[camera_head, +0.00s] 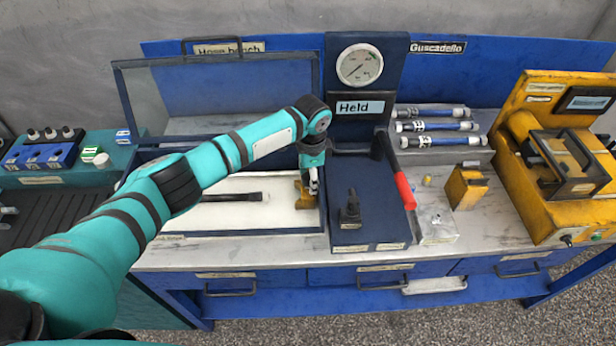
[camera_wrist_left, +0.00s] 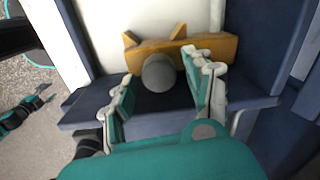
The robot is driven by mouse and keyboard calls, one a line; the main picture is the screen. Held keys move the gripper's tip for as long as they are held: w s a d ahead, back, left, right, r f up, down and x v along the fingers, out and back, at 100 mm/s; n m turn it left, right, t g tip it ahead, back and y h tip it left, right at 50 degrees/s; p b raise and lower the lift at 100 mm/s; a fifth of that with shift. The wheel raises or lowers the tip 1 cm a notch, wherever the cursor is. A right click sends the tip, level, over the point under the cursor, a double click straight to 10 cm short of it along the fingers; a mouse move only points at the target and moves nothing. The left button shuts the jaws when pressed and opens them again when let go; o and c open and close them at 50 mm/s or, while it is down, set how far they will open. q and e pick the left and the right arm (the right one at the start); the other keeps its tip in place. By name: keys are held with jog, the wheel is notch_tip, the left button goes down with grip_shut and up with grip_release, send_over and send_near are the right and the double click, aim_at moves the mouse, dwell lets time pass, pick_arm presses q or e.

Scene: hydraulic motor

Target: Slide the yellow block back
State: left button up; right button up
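A yellow block (camera_head: 303,196) sits at the right end of the white-floored tray. In the left wrist view the yellow block (camera_wrist_left: 215,45) is a wide bar with two pointed lugs and a round grey knob (camera_wrist_left: 159,73) in front. My left gripper (camera_head: 312,190) points down at it. In the left wrist view the gripper (camera_wrist_left: 163,78) has its fingers apart, one on each side of the knob, with a visible gap at least on the left. The gripper and wrist partly hide the block in the head view.
A raised transparent lid (camera_head: 215,85) stands behind my arm. Another yellow block (camera_head: 467,187) stands farther right.

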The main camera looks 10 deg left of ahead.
pick_arm(q)
jog(key=shift+a, duration=0.15)
jog(key=shift+r, duration=0.2)
notch_tip(320, 180, up, 12)
jog(key=shift+s+d+f, duration=0.2)
jog(key=shift+f, duration=0.1)
dwell(0.5)
